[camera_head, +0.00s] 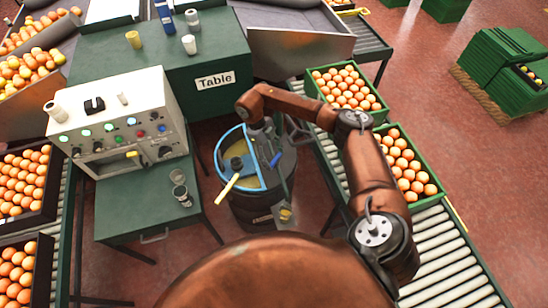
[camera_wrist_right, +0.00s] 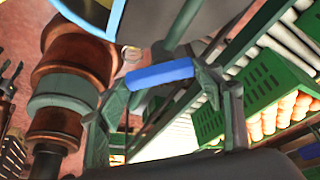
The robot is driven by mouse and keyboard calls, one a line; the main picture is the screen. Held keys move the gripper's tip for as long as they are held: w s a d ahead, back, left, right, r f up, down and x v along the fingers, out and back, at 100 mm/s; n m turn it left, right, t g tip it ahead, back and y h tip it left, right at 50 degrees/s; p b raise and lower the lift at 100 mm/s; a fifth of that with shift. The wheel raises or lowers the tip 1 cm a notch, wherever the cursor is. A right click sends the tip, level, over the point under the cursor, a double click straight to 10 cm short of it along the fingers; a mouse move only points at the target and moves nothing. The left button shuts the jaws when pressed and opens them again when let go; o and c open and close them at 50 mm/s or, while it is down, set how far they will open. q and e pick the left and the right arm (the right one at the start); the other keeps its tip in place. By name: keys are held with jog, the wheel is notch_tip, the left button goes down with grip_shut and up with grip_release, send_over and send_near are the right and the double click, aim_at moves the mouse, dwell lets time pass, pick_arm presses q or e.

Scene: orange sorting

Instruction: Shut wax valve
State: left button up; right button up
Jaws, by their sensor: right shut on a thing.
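The wax drum (camera_head: 262,206) is a dark round vessel with a blue ring on top, standing on the floor beside the green table. A blue valve handle (camera_head: 276,159) shows at its right side, by a pipe. In the right wrist view the blue handle (camera_wrist_right: 160,74) lies crosswise between my fingers. My right gripper (camera_wrist_right: 158,86) is shut on this handle. In the head view my right gripper (camera_head: 270,141) reaches over the drum's far right side and is partly hidden by the arm. My left gripper is not in view.
A white control box (camera_head: 118,122) with buttons stands at left. Red floor is open farther right.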

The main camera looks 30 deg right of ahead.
jog(key=m, duration=0.1)
jog(key=m+y, duration=0.1)
jog(key=m, duration=0.1)
jog(key=shift+w+d+r+m, duration=0.1)
jog(key=shift+w+m, duration=0.1)
jog(key=shift+m, duration=0.1)
jog(key=shift+w+m+y+p, duration=0.1)
jog(key=shift+m+y+p, duration=0.85)
jog(key=shift+m, duration=1.35)
jog(key=o, duration=1.2)
jog(key=shift+c, duration=0.2)
